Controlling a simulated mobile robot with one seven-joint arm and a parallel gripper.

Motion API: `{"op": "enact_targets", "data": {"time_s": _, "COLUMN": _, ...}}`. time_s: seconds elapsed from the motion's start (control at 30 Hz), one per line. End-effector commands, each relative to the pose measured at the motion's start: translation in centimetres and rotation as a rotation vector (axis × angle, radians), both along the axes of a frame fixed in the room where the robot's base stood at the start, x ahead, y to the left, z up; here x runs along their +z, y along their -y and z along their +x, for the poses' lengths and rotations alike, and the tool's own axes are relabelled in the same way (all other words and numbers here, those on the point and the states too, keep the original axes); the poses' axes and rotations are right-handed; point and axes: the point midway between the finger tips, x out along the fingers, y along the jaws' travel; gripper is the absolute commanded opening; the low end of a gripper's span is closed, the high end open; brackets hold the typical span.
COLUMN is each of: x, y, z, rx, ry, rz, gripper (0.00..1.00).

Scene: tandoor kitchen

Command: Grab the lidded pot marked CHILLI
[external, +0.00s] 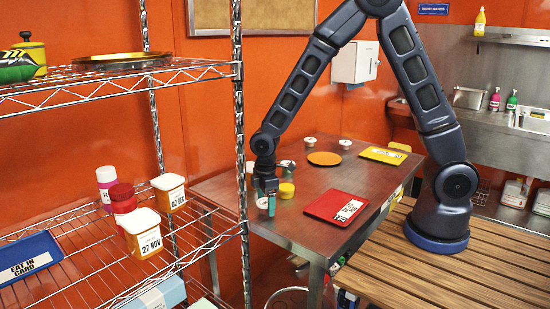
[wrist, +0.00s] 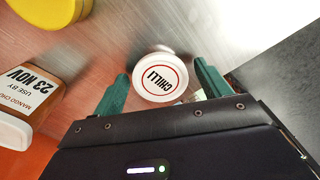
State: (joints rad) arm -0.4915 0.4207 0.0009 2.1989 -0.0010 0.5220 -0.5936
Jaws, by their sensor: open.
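The CHILLI pot (wrist: 160,78) shows in the wrist view with its round white lid, red ring and upside-down dark lettering facing the camera. My gripper (wrist: 161,70) is open, with one green finger on each side of the lid. The pot lies between the fingers, and I cannot tell whether either finger touches it. In the external view my gripper (external: 268,204) points down at the left front part of the steel table (external: 318,232). A small pale pot at the fingers there is mostly hidden, and its label cannot be read.
A yellow-lidded pot (external: 286,190) stands just right of my gripper. A labelled tub (wrist: 28,95) lies left in the wrist view. A red tray (external: 325,205), an orange plate (external: 324,158) and a yellow tray (external: 384,155) lie on the table. A wire rack (external: 240,120) stands left.

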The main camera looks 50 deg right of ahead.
Motion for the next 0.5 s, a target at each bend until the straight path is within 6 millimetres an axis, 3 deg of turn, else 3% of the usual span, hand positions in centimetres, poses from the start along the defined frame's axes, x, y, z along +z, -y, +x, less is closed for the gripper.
{"op": "enact_targets", "data": {"time_s": 0.3, "x": -0.39, "y": 0.01, "z": 0.00, "rx": 0.000, "ry": 0.000, "rz": 0.000, "gripper": 0.74}}
{"op": "enact_targets", "data": {"time_s": 0.5, "x": -0.38, "y": 0.01, "z": 0.00, "rx": 0.000, "ry": 0.000, "rz": 0.000, "gripper": 0.35}}
